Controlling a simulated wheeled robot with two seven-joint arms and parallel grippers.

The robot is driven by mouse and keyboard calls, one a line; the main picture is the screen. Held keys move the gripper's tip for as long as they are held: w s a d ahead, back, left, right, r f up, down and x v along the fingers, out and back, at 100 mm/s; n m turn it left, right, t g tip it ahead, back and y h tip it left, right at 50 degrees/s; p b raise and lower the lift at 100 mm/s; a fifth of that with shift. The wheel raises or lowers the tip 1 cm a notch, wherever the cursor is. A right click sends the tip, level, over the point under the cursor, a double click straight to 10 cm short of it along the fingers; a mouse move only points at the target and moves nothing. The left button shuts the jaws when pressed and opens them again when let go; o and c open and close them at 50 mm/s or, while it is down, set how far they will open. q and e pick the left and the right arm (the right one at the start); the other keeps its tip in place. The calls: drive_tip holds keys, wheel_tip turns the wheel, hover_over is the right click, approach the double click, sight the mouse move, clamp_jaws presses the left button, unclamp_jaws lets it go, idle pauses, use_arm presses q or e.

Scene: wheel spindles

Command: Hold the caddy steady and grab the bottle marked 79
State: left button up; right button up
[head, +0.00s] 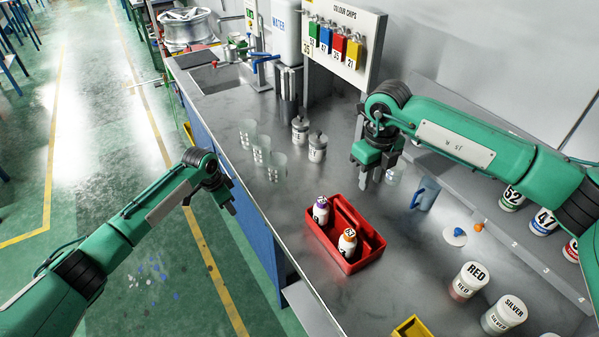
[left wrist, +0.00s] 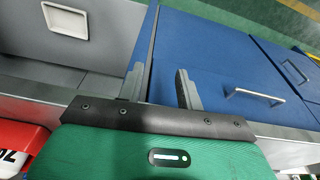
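The red caddy (head: 376,249) stands on the metal bench with a central handle. My right gripper (head: 374,178) hangs above the bench behind the caddy, fingers apart and empty.
Clear cups (head: 262,150) and two grey-lidded jars (head: 317,147) stand behind the caddy. A blue-grey jug (head: 424,193) stands to its right. RED (head: 469,281) and SILVER (head: 503,315) jars are at the front right. A yellow bin (head: 412,328) is at the front. Bench left of the caddy is clear.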

sight(345, 224)
use_arm(q)
drive_tip(key=s+d+r+m+g+h, duration=0.1)
drive_tip(key=d+r+m, duration=0.4)
drive_tip(key=d+r, duration=0.5)
drive_tip(key=s+d+r+m+g+h, duration=0.1)
drive_tip(key=s+d+r+m+h, duration=0.2)
drive_tip(key=d+r, duration=0.7)
drive_tip(key=shift+s+d+m, duration=0.7)
drive_tip(key=shift+d+m, duration=0.2)
drive_tip(key=shift+d, duration=0.3)
use_arm(e)
wheel_tip(345, 224, down, 14)
drive_tip(key=shift+r, duration=0.1)
clamp_jaws()
